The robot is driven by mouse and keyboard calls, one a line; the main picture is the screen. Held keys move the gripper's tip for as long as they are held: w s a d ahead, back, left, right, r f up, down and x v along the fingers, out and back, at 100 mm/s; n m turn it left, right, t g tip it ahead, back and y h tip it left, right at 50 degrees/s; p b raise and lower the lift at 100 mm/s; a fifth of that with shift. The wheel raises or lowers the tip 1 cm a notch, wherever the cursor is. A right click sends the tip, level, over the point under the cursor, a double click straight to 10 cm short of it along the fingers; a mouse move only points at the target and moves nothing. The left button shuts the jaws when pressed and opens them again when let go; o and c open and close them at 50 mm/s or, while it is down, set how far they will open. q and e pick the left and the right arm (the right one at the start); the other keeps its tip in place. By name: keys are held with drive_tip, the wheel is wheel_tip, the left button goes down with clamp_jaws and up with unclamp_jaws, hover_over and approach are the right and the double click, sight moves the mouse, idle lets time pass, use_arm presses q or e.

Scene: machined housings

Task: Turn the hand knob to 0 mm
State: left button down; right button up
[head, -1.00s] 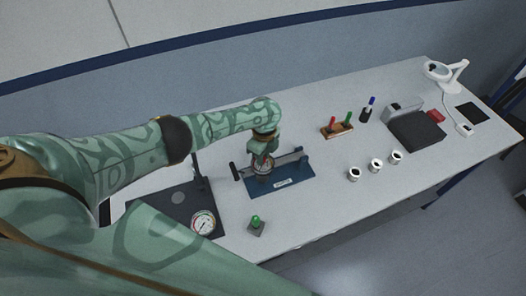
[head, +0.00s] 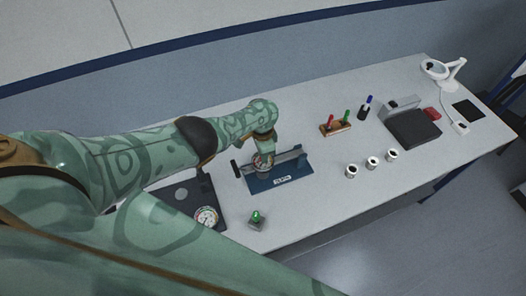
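A blue bench fixture (head: 293,174) with a grey bar and a small white label or readout (head: 283,180) stands on the table; its figures are too small to read. A dark knob-like end (head: 236,167) sticks out at its left. A round dial-like part (head: 262,162) sits on the bar. My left gripper (head: 264,149) points down directly over this round part, very close to it or touching. Its fingers are too small and partly hidden, so I cannot tell whether they are open or shut. My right gripper is not in view.
A dark plate with a stand and dial gauge (head: 207,217) lies left of the fixture. A small block with a green top (head: 256,219) is in front. White-and-dark cylinders (head: 372,162), a wooden pen rack (head: 335,128) and a dark grey box (head: 413,130) stand to the right.

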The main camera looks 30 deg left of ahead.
use_arm(q)
drive_tip(key=n, duration=0.3)
drive_tip(key=shift+n+p, duration=0.3)
drive_tip(key=shift+n, duration=1.9)
drive_tip(key=c, duration=1.3)
unclamp_jaws()
